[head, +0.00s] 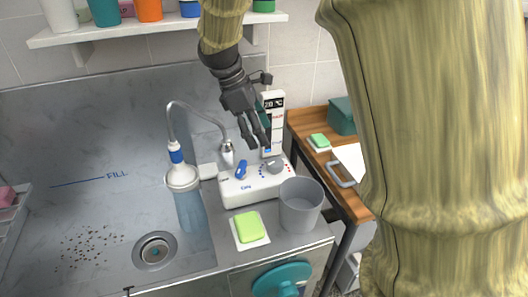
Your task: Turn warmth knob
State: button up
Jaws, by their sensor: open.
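The white control box (255,190) stands on the counter beside the sink. A grey knob (275,167) sits on its top right, with blue and red dots around it; I take it as the warmth knob. A blue lever knob (241,170) is on its left, near the word ON. A white upright gauge (273,120) behind the box reads about 20 °C. My gripper (258,146) points down with open, empty fingers. It appears just above and behind the grey knob, slightly left of it in the picture. I cannot tell whether it touches.
A curved faucet (227,150) rises close left of my gripper. A grey cup (301,206) stands right of the box's front, and a green sponge (249,226) lies in front. The steel sink (110,215) fills the left. A shelf (150,29) with bottles hangs above.

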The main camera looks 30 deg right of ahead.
aim_at(274, 161)
jog(key=s+f, duration=0.1)
jog(key=s+d+f, duration=0.1)
jog(key=s, duration=0.1)
jog(key=shift+s+f, duration=0.1)
jog(key=shift+s, duration=0.05)
jog(key=f, duration=0.1)
jog(key=w+d+f, duration=0.1)
jog(key=f, duration=0.3)
jog(key=shift+w+d+p, duration=0.15)
jog(key=shift+w+p, duration=0.15)
jog(key=shift+s+d+f, duration=0.25)
jog(key=shift+s+f, duration=0.15)
jog(key=shift+s, duration=0.3)
jog(key=shift+s+d+f, duration=0.1)
jog(key=shift+s+f, duration=0.05)
jog(key=shift+s, duration=0.05)
jog(key=shift+w+f, duration=0.35)
jog(key=shift+f, duration=0.05)
jog(key=shift+s+r, duration=0.1)
jog(key=shift+s, duration=0.15)
jog(key=shift+c, duration=1.3)
jog(key=c, duration=0.7)
